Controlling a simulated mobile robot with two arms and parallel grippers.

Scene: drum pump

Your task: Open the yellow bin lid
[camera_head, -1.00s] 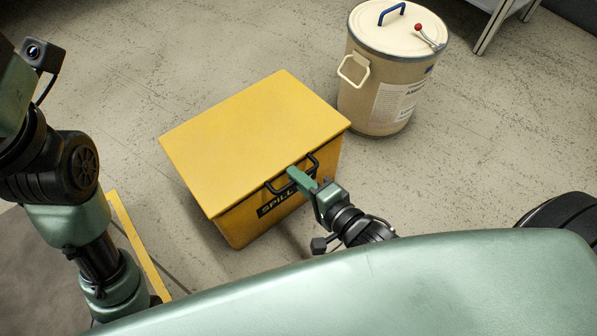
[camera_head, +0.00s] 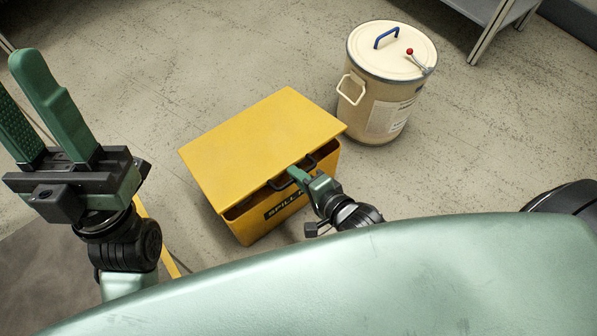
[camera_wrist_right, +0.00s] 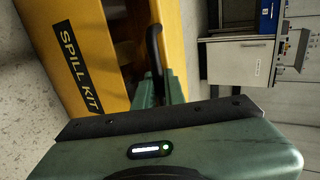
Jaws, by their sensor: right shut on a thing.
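The yellow bin (camera_head: 257,220) stands on the floor with a black SPILL KIT label on its front. Its yellow lid (camera_head: 262,145) is raised a little at the front, with a dark gap under its edge. A black handle (camera_head: 292,178) is on the lid's front edge. My right gripper (camera_head: 295,172) is shut on this handle. In the right wrist view the handle (camera_wrist_right: 154,52) runs between the fingers, and the bin's opening shows beside it. My left gripper (camera_head: 45,110) is open and empty at the left, raised, well away from the bin.
A cream drum (camera_head: 375,108) with a blue lid handle and a red-tipped lever stands just behind the bin to the right. A grey shelf or bench (camera_head: 490,18) is at the top right.

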